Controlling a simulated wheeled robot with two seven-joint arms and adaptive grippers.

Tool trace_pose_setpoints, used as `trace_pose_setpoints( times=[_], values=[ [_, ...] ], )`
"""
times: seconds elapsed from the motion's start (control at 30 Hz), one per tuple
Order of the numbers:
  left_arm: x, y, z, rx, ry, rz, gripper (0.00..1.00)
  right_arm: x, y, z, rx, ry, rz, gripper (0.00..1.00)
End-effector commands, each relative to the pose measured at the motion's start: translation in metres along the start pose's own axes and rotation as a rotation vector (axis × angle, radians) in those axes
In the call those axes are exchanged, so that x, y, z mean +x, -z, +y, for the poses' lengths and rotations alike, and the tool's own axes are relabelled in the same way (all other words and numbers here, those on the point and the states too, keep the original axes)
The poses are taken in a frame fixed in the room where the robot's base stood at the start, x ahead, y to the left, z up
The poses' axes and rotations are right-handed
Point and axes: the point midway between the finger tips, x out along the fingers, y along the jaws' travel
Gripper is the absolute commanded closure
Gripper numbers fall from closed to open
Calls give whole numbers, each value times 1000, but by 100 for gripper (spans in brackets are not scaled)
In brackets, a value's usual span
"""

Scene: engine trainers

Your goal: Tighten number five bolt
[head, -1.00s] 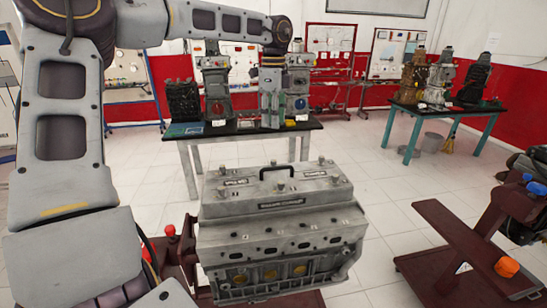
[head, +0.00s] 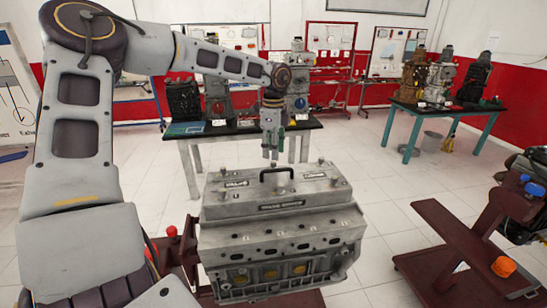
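The grey engine (head: 282,228) stands in the front middle, with a labelled cover (head: 262,196) and a black handle (head: 276,174) on top. Several small bolts stick up from the cover, one of them at its back right (head: 321,161). I cannot read any bolt numbers, so I cannot tell which is number five. My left gripper (head: 270,155) points down at the cover's back edge, just behind the handle. Its fingertips are small here, and I cannot tell whether they are open or touch a bolt. My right gripper is out of view.
A dark-topped table (head: 240,130) with engine models stands behind the engine. Another table (head: 445,106) with engine models is at the back right. A dark red stand (head: 455,240) is at the right. Tiled floor is free between them.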

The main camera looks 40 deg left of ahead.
Motion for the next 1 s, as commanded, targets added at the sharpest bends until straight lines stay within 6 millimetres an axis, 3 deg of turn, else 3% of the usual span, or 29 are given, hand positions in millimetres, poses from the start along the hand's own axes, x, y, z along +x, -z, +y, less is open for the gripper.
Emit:
trace_pose_setpoints(
  times=[0.3,0.73,1.0],
  values=[
    [33,0,0,1,-2,-1,62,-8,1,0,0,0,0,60],
    [40,0,0,0,0,0,62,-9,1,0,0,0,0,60],
    [40,0,0,0,0,0,94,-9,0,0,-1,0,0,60]
  ],
)
